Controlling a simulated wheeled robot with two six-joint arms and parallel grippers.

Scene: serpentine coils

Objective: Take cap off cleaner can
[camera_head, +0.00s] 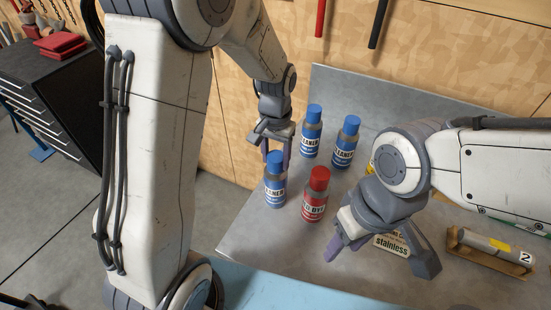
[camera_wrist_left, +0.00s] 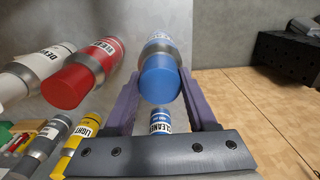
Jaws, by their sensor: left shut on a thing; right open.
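A blue-capped cleaner can (camera_head: 275,192) stands upright at the left of the grey tabletop. Its blue cap (camera_head: 275,161) sits on top of the can. My left gripper (camera_head: 276,152) comes down from above, shut on this cap, with a finger on each side. In the left wrist view the blue cap (camera_wrist_left: 160,84) lies between my purple fingertips, with the can body beyond it. My right gripper (camera_head: 383,262) is open and empty, low over the table's right side. Two more blue-capped cleaner cans (camera_head: 311,132) (camera_head: 344,146) stand behind.
A red can (camera_head: 315,200) stands close to the right of the held can. A stainless label plate (camera_head: 392,244) and a wooden holder with a metal cylinder (camera_head: 489,248) lie at right.

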